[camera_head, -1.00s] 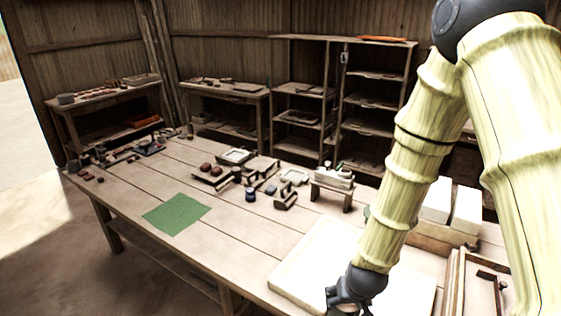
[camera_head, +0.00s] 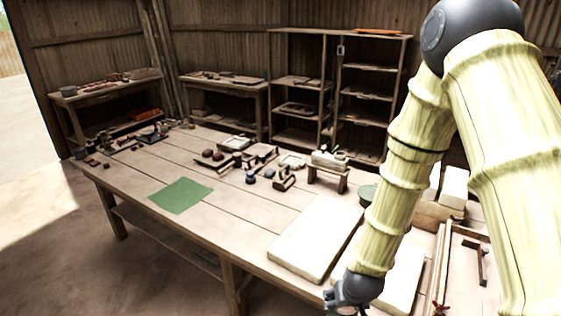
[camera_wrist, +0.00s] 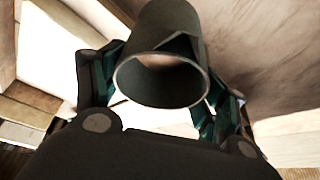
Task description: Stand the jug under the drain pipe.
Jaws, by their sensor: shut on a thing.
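My gripper (camera_head: 348,296) is at the front edge of the table, low in the head view, where its fingertips are cut off by the picture's bottom. In the wrist view my gripper (camera_wrist: 158,92) is shut around a dark grey-green, open-mouthed cylindrical vessel (camera_wrist: 190,40), which looks like the jug. Its round mouth faces the wrist camera and the inside looks empty. One finger is on each side of it. The jug cannot be made out in the head view. I cannot pick out the drain pipe in either view.
The long wooden table (camera_head: 232,222) holds pale slabs (camera_head: 315,238) near the gripper, a green mat (camera_head: 180,195) at left and a small wooden stand (camera_head: 328,175) with things on it. Wooden rails (camera_head: 440,265) lie at right. Shelves (camera_head: 300,85) stand behind.

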